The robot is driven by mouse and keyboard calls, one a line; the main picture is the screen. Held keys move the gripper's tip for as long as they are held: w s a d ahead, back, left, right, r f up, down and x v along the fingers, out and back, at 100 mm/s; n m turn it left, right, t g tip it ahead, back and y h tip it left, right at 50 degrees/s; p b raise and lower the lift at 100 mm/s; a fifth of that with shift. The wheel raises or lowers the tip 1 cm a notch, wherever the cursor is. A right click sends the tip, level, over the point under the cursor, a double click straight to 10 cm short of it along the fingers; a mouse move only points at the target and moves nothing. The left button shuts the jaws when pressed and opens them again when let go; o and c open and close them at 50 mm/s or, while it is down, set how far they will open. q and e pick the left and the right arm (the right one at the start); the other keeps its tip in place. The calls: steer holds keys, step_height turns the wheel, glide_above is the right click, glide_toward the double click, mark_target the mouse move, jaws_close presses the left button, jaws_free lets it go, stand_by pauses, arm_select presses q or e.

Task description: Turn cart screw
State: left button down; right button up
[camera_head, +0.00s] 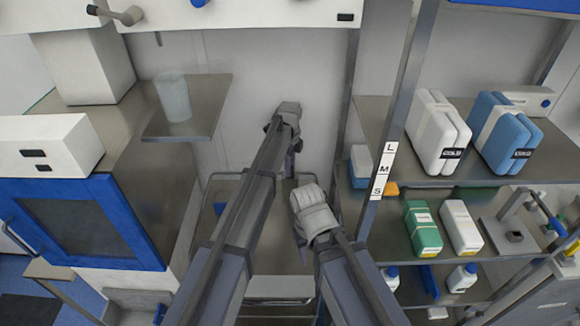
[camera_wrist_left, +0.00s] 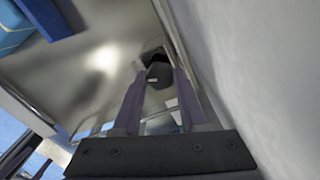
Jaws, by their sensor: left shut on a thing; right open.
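In the left wrist view, a dark, rounded knob (camera_wrist_left: 159,72), apparently the cart screw, sits between the fingertips of my left gripper (camera_wrist_left: 161,82), which is shut on it. It is beside a shiny metal surface, probably the cart (camera_wrist_left: 85,75).
A metal shelf rack on the right holds white and blue jugs (camera_head: 505,135), a green box (camera_head: 422,228) and small bottles. On the left, a translucent cup (camera_head: 173,97) stands on a metal ledge (camera_head: 208,115), above a blue-framed cabinet (camera_head: 80,222). A rack post (camera_head: 400,100) stands right of my arms.

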stand_by(0.4)
arm_select(q)
steer(key=shift+c, duration=2.2)
jaws_free()
steer(key=shift+r, duration=0.1)
step_height(320, 180, up, 8)
steer(key=p, duration=0.8)
steer(key=shift+f, duration=0.2)
